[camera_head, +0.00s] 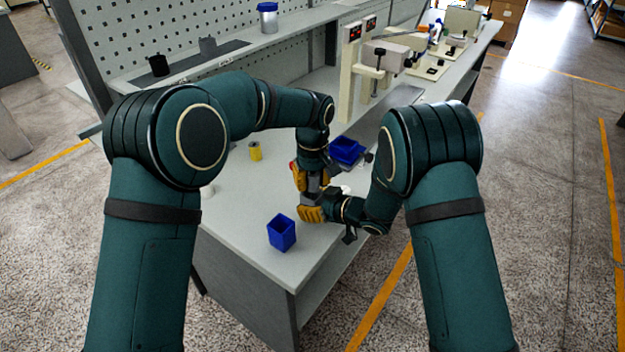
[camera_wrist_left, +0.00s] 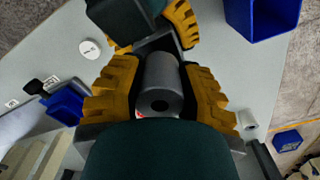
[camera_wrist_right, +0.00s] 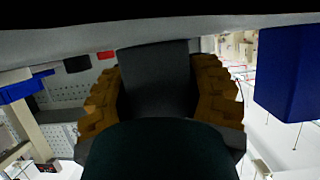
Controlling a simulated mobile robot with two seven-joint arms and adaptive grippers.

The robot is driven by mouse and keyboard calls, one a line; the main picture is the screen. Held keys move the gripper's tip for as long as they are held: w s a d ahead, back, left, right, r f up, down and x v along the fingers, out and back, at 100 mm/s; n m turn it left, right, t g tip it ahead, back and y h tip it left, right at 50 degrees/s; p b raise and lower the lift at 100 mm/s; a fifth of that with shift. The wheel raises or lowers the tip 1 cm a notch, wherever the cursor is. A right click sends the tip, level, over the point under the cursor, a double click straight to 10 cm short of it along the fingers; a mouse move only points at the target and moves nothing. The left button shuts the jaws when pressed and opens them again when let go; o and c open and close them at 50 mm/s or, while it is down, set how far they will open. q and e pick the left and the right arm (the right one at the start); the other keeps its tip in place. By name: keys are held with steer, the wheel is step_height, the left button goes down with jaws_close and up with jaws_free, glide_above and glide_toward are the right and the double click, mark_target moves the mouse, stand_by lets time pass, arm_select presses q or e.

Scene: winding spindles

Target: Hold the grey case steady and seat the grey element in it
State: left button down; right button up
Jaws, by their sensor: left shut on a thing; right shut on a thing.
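My left gripper (camera_wrist_left: 163,92) points down over the table and is shut on the grey element (camera_wrist_left: 162,72), a cylinder with a dark hole in its end. My right gripper (camera_wrist_right: 160,90) reaches in from the right, low over the table, and is shut on the grey case (camera_wrist_right: 157,72), which fills the space between its fingers. In the head view the left gripper (camera_head: 311,180) is directly above the right gripper (camera_head: 313,209). The element's far end meets or overlaps the case in the left wrist view; how deep it sits is hidden.
A blue bin (camera_head: 281,234) stands near the table's front edge, close to my right gripper. Another blue bin (camera_head: 346,150) is behind the grippers. A yellow cylinder (camera_head: 255,152) stands to the left. A white disc (camera_wrist_left: 90,48) lies on the table. The table's left part is mostly clear.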

arm_select(q)
steer(key=shift+f, duration=0.6)
steer(key=c, duration=0.7)
jaws_free()
step_height(320, 180, up, 13)
steer(key=shift+s+r, duration=0.1)
steer(key=shift+r, duration=0.05)
arm_select(e)
steer(key=o, duration=1.2)
